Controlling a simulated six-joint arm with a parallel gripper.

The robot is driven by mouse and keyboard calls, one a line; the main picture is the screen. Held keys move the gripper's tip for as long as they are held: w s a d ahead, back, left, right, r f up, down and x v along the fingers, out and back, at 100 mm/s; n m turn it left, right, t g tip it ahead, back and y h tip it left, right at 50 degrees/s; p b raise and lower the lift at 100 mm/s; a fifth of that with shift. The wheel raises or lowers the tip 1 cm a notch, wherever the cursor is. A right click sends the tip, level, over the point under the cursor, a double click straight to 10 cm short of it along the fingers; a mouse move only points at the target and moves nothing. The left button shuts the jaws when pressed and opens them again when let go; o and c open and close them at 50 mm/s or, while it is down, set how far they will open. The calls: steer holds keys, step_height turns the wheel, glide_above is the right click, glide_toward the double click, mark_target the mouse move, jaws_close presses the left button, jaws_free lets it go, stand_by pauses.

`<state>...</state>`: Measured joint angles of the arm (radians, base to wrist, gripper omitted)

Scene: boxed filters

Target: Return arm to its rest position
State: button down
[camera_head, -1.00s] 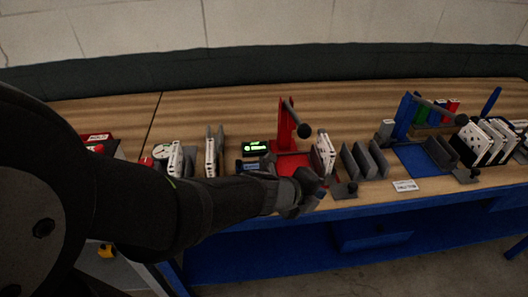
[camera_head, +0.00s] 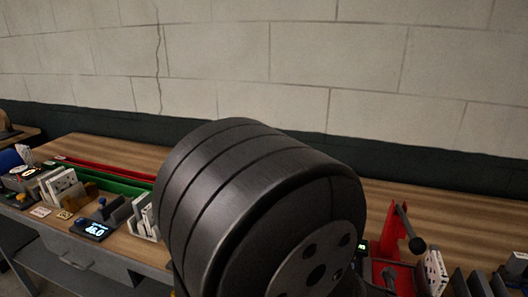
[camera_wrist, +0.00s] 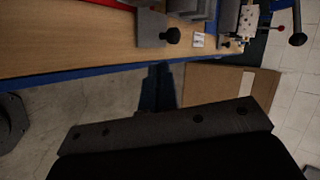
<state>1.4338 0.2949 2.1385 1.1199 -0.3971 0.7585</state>
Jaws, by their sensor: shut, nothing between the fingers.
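My arm's dark, rounded joint (camera_head: 250,195) fills the middle of the head view and hides part of the bench. My gripper (camera_wrist: 168,128) shows in the wrist view as a dark bar with small holes across the bottom. It is shut and empty, over the floor beside the bench's blue edge. The head view does not show my gripper; the arm covers that area.
A wooden bench (camera_head: 460,212) runs along a block wall. A red lever press (camera_head: 393,235) and white boxed filters (camera_head: 434,270) stand right of the arm. A green tray (camera_head: 110,181) and a display (camera_head: 92,229) are at left. A cardboard piece (camera_wrist: 222,84) lies on the floor.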

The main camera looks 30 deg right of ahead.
steer(key=x, duration=0.4)
steer(key=r+x, duration=0.1)
steer(key=x, duration=0.1)
steer(key=shift+s+d+f, duration=0.2)
steer(key=shift+s+d, duration=0.05)
steer(key=shift+d, duration=0.25)
steer(key=shift+s+d, duration=0.2)
steer(key=shift+d, duration=0.4)
steer(key=c, duration=2.1)
jaws_free()
